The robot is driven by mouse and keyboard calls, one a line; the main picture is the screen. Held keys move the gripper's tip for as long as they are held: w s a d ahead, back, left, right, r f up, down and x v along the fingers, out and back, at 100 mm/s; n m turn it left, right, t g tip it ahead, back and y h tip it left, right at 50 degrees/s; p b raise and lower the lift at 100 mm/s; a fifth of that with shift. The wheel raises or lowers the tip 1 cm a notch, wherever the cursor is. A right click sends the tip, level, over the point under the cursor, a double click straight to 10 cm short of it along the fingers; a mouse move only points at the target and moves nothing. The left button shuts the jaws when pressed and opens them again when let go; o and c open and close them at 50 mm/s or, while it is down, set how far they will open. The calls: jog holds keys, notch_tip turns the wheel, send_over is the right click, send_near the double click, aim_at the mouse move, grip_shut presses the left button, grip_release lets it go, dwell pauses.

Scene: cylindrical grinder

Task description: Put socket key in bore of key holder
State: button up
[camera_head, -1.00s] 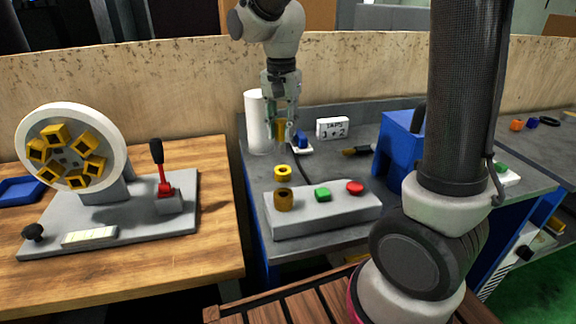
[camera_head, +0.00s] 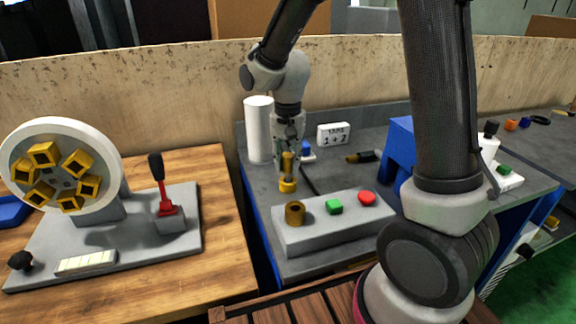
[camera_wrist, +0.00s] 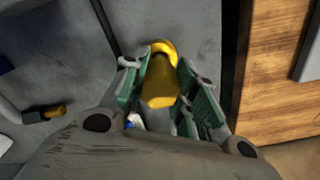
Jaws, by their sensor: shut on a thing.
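My gripper (camera_head: 289,160) is shut on the socket key (camera_head: 288,167), an upright yellow piece between its fingers. The key also shows between the green finger pads in the wrist view (camera_wrist: 160,85).
A grey box (camera_head: 340,230) in front carries a hollow brass cylinder (camera_head: 295,213), a green button (camera_head: 334,206) and a red button (camera_head: 367,198). A white cylinder (camera_head: 258,130) stands behind left. A blue block (camera_head: 398,150) stands to the right.

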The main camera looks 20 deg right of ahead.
jog(key=shift+f, duration=0.65)
jog(key=o, duration=1.1)
jog(key=shift+f, duration=0.1)
